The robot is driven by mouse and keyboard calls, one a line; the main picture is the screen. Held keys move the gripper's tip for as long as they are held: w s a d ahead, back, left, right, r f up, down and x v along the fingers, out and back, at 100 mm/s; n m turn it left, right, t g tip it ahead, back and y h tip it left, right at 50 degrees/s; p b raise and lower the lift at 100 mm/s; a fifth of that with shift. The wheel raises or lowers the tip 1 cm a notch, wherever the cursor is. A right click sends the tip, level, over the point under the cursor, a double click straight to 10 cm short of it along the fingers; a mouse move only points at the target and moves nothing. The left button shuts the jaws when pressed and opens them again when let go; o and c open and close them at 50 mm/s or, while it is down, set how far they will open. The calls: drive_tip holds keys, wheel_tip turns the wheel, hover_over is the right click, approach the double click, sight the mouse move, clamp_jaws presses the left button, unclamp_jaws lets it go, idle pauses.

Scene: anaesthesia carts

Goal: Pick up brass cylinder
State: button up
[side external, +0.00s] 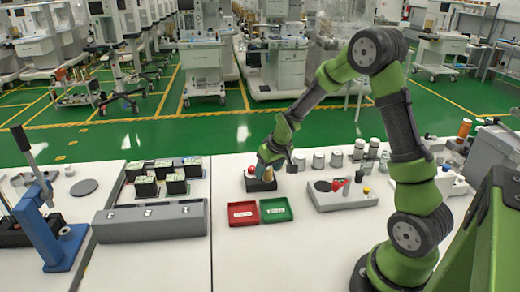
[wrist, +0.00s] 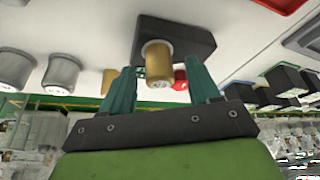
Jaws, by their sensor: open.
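My gripper (wrist: 160,64) is open, with one teal finger on each side of the cylinder. Gaps show between the fingers and the cylinder, so I see no contact. In the side view, my gripper (side external: 268,163) is low over the small dark block (side external: 261,185) on the white table. The cylinder is small and partly hidden by the gripper there.
A red piece (side external: 251,170) is close beside my gripper. Red (side external: 243,213) and green (side external: 276,210) trays lie in front. Several grey cylinders (side external: 318,160) stand to the right, near a grey device (side external: 340,194). Black boxes (side external: 176,184) stand to the left.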

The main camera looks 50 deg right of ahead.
drive_tip(key=shift+w+f, duration=0.15)
drive_tip(key=shift+f, duration=0.2)
drive_tip(key=shift+c, duration=0.3)
clamp_jaws()
drive_tip(key=shift+r, duration=0.1)
